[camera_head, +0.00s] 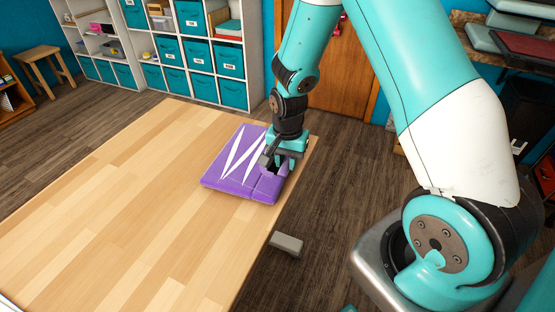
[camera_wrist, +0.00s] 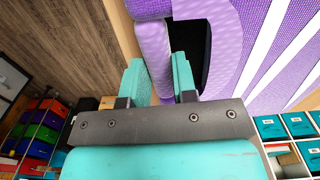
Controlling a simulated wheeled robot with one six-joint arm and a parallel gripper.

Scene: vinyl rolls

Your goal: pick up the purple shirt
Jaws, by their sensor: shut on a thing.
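The purple shirt (camera_head: 232,165) lies folded near the far right corner of the wooden table, with white zigzag stripes on it. It fills the upper right of the wrist view (camera_wrist: 264,40), where a dark opening shows between its folds. My gripper (camera_head: 272,163) is at the shirt's right side. In the wrist view its teal fingers (camera_wrist: 160,80) are at the shirt's edge, shut on a fold of purple cloth between them.
The wooden table (camera_head: 110,200) is otherwise bare. A small grey block (camera_head: 286,244) shows beside the table's right edge. White shelves with teal bins (camera_head: 196,55) stand at the back. A wooden stool (camera_head: 45,68) stands at the far left.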

